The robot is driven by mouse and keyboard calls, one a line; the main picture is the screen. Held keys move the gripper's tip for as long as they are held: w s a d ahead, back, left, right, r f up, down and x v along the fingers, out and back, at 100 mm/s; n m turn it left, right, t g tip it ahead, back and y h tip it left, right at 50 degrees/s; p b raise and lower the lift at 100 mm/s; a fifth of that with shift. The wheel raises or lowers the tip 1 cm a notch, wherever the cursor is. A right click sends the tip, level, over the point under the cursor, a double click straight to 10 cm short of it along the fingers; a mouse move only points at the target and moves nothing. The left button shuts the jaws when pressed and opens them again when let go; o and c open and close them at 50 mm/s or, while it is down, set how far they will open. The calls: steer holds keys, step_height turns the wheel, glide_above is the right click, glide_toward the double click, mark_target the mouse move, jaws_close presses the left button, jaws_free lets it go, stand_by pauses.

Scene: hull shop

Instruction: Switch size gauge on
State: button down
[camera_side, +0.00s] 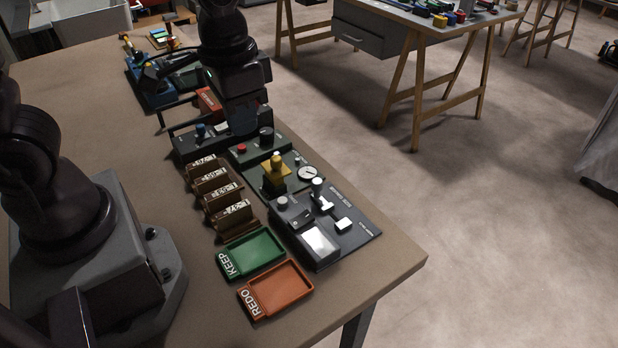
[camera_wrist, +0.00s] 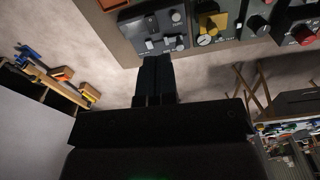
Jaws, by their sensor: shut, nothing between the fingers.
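A dark grey instrument panel (camera_side: 355,238) with a pale blank-looking screen (camera_side: 319,242), a round knob, a post and a small white block sits near the bench's front right corner. It looks like the size gauge, but its lettering is too small to read surely. The same panel seems to show in the wrist view (camera_wrist: 177,41), just beyond my fingertips. My gripper (camera_wrist: 154,60) is shut and empty, apart from the panel as far as I can tell. In the side view my wrist hangs over the middle of the instrument row, and the fingertips are hard to make out there.
A green KEEP tray (camera_side: 250,252) and an orange REDO tray (camera_side: 275,288) lie in front of the panel. Several brown labelled blocks (camera_side: 229,212) stand in a row beside a dark unit with a yellow part (camera_side: 275,177) and dial (camera_side: 308,173). The bench (camera_side: 385,278) is clear at its right corner.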

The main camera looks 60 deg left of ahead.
steer(key=s+a+r+t, duration=0.1)
steer(key=s+r+t, duration=0.1)
steer(key=r, duration=0.3)
steer(key=s+a+r+n+t, duration=0.1)
steer(key=s+a+r+t, duration=0.1)
steer(key=s+r+t, duration=0.1)
steer(key=v, duration=0.3)
steer(key=shift+a, duration=0.2)
steer(key=shift+s, duration=0.1)
